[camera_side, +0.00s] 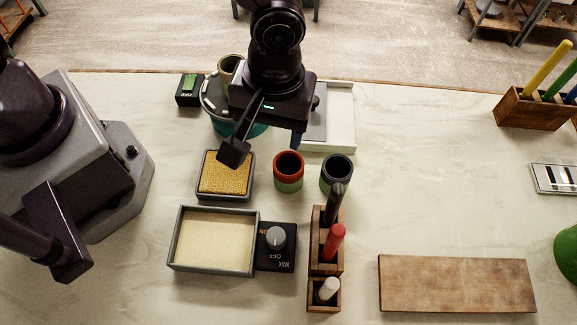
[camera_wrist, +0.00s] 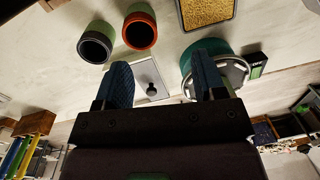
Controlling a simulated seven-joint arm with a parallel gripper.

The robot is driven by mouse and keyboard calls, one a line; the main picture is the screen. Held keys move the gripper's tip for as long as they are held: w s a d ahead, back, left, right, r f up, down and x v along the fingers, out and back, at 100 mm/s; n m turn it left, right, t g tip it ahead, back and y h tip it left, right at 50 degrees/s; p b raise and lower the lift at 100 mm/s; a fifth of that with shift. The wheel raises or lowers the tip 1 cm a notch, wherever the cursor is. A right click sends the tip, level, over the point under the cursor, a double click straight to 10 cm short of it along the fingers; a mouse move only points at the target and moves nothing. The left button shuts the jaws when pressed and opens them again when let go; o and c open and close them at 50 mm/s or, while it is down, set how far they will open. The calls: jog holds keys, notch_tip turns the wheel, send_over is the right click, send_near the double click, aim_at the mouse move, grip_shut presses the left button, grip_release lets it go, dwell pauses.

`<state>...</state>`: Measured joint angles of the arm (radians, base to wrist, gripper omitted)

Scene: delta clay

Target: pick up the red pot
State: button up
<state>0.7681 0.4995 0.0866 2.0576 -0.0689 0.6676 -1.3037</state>
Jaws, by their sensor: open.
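The red pot (camera_side: 289,170) stands upright on the table, with a red upper part and rim and a greenish lower part. In the wrist view the red pot (camera_wrist: 139,31) shows at the top, beyond the fingertips. My gripper (camera_side: 267,146) is open and empty, above and behind the pot in the side view. In the wrist view my gripper (camera_wrist: 163,72) has its two blue fingers wide apart, with nothing between them. The pot is apart from both fingers.
A dark-rimmed pot (camera_side: 337,174) stands close right of the red pot. A sponge tray (camera_side: 226,197) is to its left. A turntable (camera_side: 213,113) is behind.

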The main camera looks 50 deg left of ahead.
jog(key=w+d+n, duration=0.1)
jog(key=w+n, duration=0.1)
jog(key=n, duration=0.4)
send_over(288, 165)
jog(key=s+d, duration=0.1)
jog(key=d, duration=0.1)
jog(key=shift+t+h, duration=0.3)
jog(key=shift+t, duration=0.1)
jog(key=f, duration=0.6)
jog(key=shift+s+a+f, duration=0.1)
jog(key=shift+a+f, duration=0.15)
jog(key=shift+f, duration=0.15)
jog(key=shift+s+d+f, duration=0.1)
jog(key=shift+f, duration=1.5)
jog(key=shift+d+f, duration=0.1)
jog(key=shift+f, duration=1.45)
jog(key=c, duration=0.7)
